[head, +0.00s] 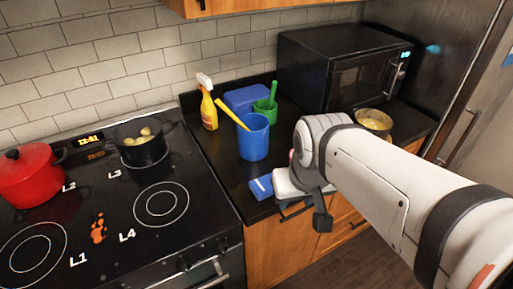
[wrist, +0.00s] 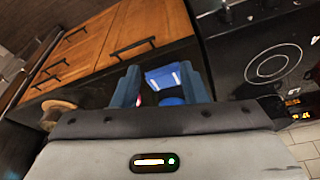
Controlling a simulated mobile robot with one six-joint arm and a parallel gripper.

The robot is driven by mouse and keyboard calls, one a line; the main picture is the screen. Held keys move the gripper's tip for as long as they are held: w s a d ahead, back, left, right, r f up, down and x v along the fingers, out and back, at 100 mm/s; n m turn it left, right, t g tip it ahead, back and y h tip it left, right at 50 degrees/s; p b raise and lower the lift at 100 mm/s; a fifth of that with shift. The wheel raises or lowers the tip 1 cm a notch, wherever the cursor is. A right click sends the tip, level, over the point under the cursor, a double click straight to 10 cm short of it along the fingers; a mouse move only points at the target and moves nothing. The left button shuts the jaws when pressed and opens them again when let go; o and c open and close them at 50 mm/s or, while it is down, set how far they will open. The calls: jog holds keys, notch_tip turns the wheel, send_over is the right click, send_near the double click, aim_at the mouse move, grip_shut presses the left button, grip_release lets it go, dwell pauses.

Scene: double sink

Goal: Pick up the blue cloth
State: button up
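The blue cloth (head: 261,187) lies folded on the dark counter near its front edge, just right of the stove. It has a white stripe. In the wrist view the cloth (wrist: 163,78) shows between the two fingers of my gripper (wrist: 160,68), with bright white stripes on it. The fingers stand apart and nothing is clamped between them. In the head view my gripper is just right of the cloth, its fingers mostly hidden by the wrist. I cannot tell whether it touches the cloth.
A blue cup (head: 253,140) with a yellow utensil stands behind the cloth. A microwave (head: 340,70) and bowl (head: 374,122) are right; the stove (head: 110,215) is left.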

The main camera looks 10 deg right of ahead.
aim_at(268, 181)
jog(key=shift+o, duration=0.8)
jog(key=shift+w, duration=0.25)
jog(key=o, duration=0.7)
jog(key=w+n, duration=0.3)
jog(key=w+f+n+g, duration=0.1)
jog(key=w+n, duration=0.3)
jog(key=w+f+n, duration=0.1)
jog(key=w+n, duration=0.2)
jog(key=w, duration=0.1)
jog(key=shift+a+f+g, duration=0.15)
jog(key=shift+f+g, duration=0.05)
jog(key=shift+g, duration=0.1)
jog(key=shift+o, duration=0.6)
jog(key=w+f+n, duration=0.2)
jog(key=w+n, duration=0.1)
jog(key=w+f+n+g, duration=0.1)
jog(key=w+f+n, duration=0.2)
jog(key=n, duration=0.1)
jog(key=w+f+n, duration=0.3)
jog(key=w+n, duration=0.1)
jog(key=shift+g, duration=0.3)
jog(key=shift+w+f+n, duration=0.2)
jog(key=shift+f+n, duration=0.05)
jog(key=shift+n, duration=0.05)
jog(key=shift+s+f+p, duration=0.1)
jog(key=shift+f+p, duration=0.9)
jog(key=shift+f, duration=2.8)
